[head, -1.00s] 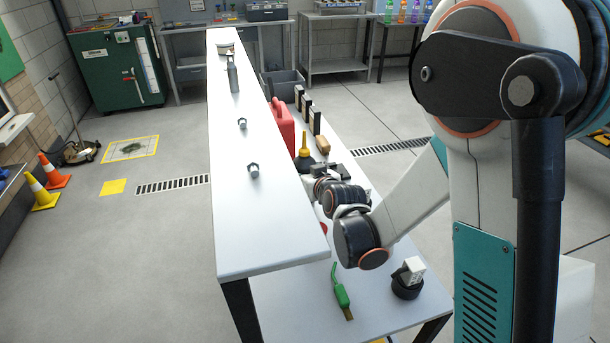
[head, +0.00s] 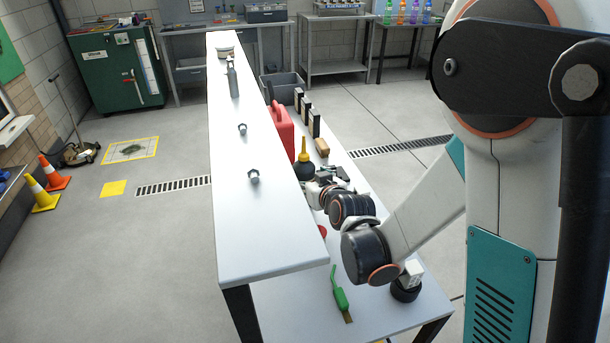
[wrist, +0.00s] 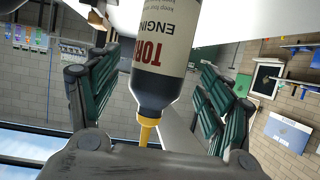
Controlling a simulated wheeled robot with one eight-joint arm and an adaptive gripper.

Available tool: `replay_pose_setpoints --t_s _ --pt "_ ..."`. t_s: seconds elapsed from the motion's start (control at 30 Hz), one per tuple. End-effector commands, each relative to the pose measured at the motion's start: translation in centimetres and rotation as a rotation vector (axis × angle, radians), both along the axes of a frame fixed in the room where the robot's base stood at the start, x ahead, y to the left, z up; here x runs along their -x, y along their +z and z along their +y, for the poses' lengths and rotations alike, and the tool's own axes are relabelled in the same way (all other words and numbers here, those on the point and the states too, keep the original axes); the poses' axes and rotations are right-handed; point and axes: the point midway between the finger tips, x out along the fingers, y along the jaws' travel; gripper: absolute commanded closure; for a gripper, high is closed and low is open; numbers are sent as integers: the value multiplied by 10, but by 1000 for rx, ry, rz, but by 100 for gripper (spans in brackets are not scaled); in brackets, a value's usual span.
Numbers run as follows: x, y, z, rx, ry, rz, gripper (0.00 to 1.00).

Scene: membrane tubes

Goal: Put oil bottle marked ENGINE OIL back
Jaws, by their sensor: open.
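The oil bottle is dark with a yellow spout and stands on the lower shelf (head: 385,318) in the head view (head: 304,168), just beyond my gripper (head: 327,182). In the wrist view the bottle (wrist: 160,85) appears upside down, its pale label showing the letters "TOR" and "ENGINE". It lies between the two spread green-padded fingers of my gripper (wrist: 158,75), with gaps visible on both sides. The top of the label is cut off by the frame. In the head view my arm hides part of the gripper.
The white upper shelf (head: 245,215) runs along the left.

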Motion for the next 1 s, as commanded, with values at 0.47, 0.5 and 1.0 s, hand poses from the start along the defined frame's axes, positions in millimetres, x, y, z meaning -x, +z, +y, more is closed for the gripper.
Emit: replay_pose_setpoints --t_s 0.47,0.5,1.0 --pt "69 31 -20 0 0 0 27" --pt "71 31 -20 0 0 0 27" --pt "93 57 -38 14 -23 92 27"
